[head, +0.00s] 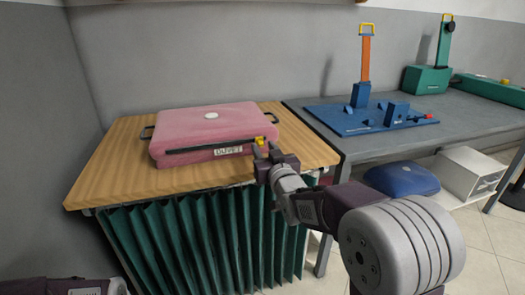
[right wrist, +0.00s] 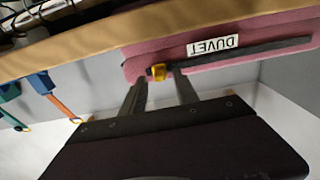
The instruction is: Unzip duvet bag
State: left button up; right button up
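The pink duvet bag (head: 205,120) lies flat on the wooden table, with a white DUVET label (head: 228,150) on its front. A dark zip strip (head: 195,149) runs along the front side. The yellow zip pull (head: 260,140) is at the strip's right end; it also shows in the right wrist view (right wrist: 158,72). My right gripper (right wrist: 160,80) is open at the bag's front right corner, its fingers apart on either side of the pull. Whether a finger touches the pull is unclear. Only part of my left arm shows at the lower left; its gripper is out of view.
The wooden table (head: 108,176) has bare room left of the bag, and a green pleated curtain (head: 200,235) hangs below it. A grey table (head: 460,115) at right holds a blue fixture (head: 365,118) with an orange upright. A blue folded item (head: 402,179) lies on a shelf below.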

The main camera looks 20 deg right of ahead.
jog(key=shift+w, duration=0.95)
grip_shut()
dwell(0.7)
